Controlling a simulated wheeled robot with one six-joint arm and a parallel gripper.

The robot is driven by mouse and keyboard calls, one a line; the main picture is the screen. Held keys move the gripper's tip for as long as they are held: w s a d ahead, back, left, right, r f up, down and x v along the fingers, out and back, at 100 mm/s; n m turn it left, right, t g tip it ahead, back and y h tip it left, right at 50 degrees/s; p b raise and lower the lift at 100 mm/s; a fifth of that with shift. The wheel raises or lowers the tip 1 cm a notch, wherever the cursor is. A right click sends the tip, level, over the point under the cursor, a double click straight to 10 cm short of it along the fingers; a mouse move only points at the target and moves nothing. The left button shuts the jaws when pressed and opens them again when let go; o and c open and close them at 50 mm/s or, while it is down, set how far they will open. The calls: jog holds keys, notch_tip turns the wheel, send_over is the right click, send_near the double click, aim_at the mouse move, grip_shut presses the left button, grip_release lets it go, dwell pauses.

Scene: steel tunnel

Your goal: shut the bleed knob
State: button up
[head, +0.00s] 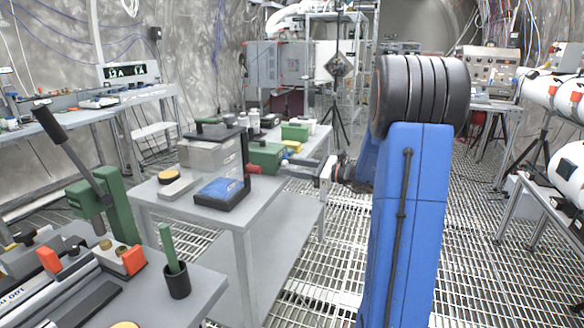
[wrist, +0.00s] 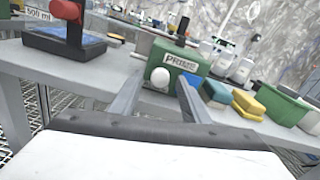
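A green box labelled PRIME (wrist: 178,60) stands near the edge of the grey table, with a round white knob (wrist: 160,77) on its front; the box also shows in the head view (head: 266,156). No label reads "bleed", so I cannot tell which knob is meant. My gripper (head: 292,168) is open and empty, its two fingers pointing at the PRIME box, either side of the white knob in the wrist view. Contact is not clear.
Yellow and blue blocks (wrist: 246,103) and a green bin (wrist: 284,106) sit to the right. A green lever press (head: 115,205) stands on the nearer bench. Grated floor is open around the table.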

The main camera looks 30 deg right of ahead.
jog(key=shift+r, duration=0.1)
jog(key=v, duration=1.7)
jog(key=shift+s, duration=0.2)
jog(key=shift+d, duration=0.15)
